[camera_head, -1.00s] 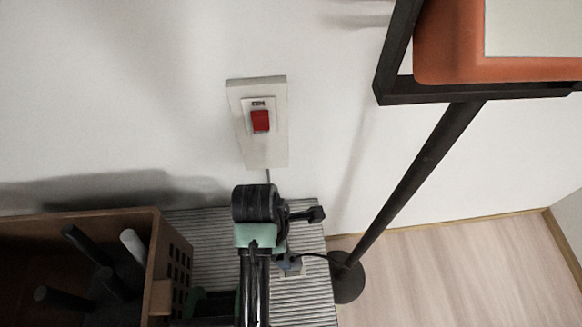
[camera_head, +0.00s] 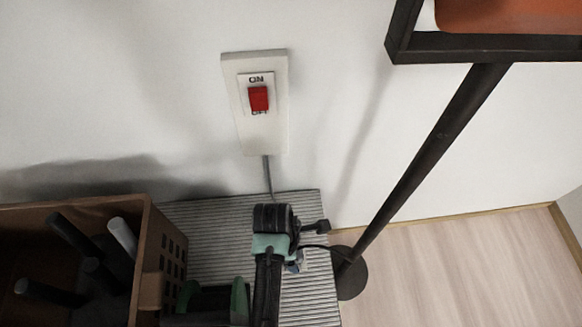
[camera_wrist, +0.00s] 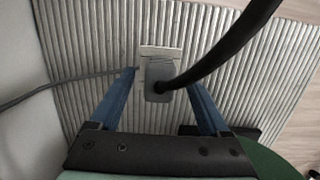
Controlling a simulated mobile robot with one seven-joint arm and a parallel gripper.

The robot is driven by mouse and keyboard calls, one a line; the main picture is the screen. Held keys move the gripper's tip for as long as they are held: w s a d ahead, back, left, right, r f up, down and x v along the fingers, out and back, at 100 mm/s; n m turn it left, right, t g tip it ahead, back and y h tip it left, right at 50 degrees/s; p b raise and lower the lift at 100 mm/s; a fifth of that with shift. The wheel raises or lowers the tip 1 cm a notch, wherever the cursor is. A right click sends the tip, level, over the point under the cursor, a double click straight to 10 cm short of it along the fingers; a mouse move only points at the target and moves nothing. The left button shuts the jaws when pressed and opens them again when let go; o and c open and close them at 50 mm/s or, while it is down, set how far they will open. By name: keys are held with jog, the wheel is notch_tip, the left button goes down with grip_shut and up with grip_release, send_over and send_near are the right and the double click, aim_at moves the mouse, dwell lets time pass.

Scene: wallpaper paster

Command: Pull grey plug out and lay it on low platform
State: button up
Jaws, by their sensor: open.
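The grey plug (camera_wrist: 159,80) sits at a pale socket block (camera_wrist: 161,51) on the ribbed grey low platform (camera_head: 222,216), which also fills much of the wrist view (camera_wrist: 95,55). A thick black cable (camera_wrist: 232,48) leaves the plug toward the upper right. My gripper (camera_wrist: 161,79) is open, with one blue finger on each side of the plug. Whether the fingers touch it I cannot tell. In the head view my arm hides most of the plug and socket.
A brown crate (camera_head: 150,255) with dark rods and one light rod stands at the left. A wall switch (camera_head: 258,98) sits above the platform, with a thin grey cord (camera_head: 267,178) below. A black stand (camera_head: 435,150) stands at the right.

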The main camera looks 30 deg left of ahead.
grip_shut()
dwell(0.8)
